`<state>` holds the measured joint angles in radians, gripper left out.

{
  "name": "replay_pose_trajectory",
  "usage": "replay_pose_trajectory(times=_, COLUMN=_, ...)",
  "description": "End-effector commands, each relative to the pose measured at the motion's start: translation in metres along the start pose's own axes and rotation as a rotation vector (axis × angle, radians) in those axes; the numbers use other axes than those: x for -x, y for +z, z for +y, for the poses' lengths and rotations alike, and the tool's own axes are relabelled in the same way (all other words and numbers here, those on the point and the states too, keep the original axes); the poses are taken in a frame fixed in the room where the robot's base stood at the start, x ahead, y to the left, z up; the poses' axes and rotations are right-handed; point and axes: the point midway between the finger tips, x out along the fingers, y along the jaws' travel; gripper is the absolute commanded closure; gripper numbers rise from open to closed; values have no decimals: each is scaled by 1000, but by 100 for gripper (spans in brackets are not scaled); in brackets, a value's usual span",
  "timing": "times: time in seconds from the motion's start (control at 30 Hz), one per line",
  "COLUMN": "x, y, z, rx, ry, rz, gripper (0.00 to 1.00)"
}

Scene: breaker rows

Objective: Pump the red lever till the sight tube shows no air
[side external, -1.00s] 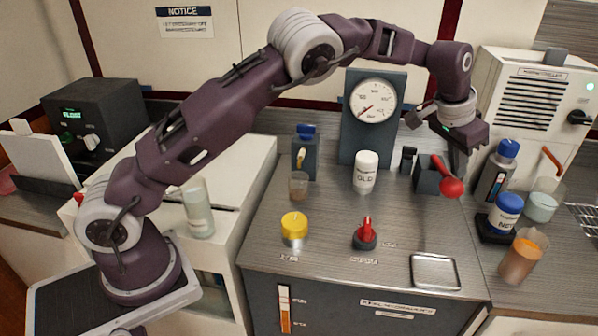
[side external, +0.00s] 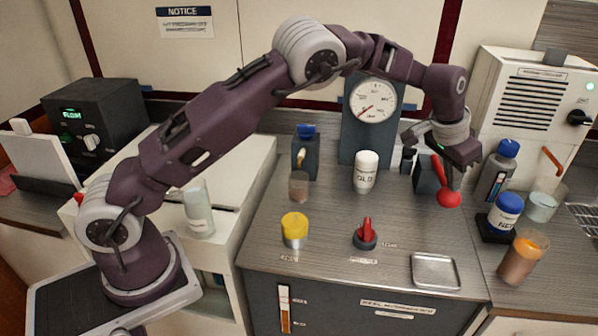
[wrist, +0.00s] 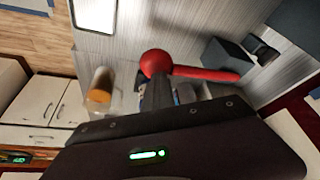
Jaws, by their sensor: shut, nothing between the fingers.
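The red lever, a red ball (side external: 449,198) on a red arm, sticks out from a dark block (side external: 425,176) at the right of the bench. In the wrist view the ball (wrist: 156,63) and its arm (wrist: 205,74) lie just beyond my fingers. My gripper (side external: 456,184) is shut and empty, fingers pointing down at the ball end of the lever. They look in contact with it, but the exact touch is hidden. A narrow upright tube (side external: 284,310) on the cabinet front, pale above and orange below, seems to be the sight tube; any air in it is too small to tell.
A red-handled knob (side external: 367,234), a yellow-capped jar (side external: 294,230) and a metal tray (side external: 435,271) stand in front. A white bottle (side external: 366,172) and a gauge (side external: 372,100) are behind. A blue-capped jar (side external: 507,211) and an orange beaker (side external: 524,257) stand close right.

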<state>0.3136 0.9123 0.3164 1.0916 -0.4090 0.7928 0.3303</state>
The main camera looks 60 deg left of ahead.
Motion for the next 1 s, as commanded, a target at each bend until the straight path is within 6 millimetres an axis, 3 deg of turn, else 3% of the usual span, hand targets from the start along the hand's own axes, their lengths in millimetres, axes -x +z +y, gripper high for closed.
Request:
replay_pose_trajectory(times=0.87, x=-41, y=18, z=-3, rx=0, ry=-5, rz=-1, gripper=100)
replay_pose_trajectory(times=1.0, x=-40, y=17, z=-3, rx=0, ry=-5, rz=0, gripper=100)
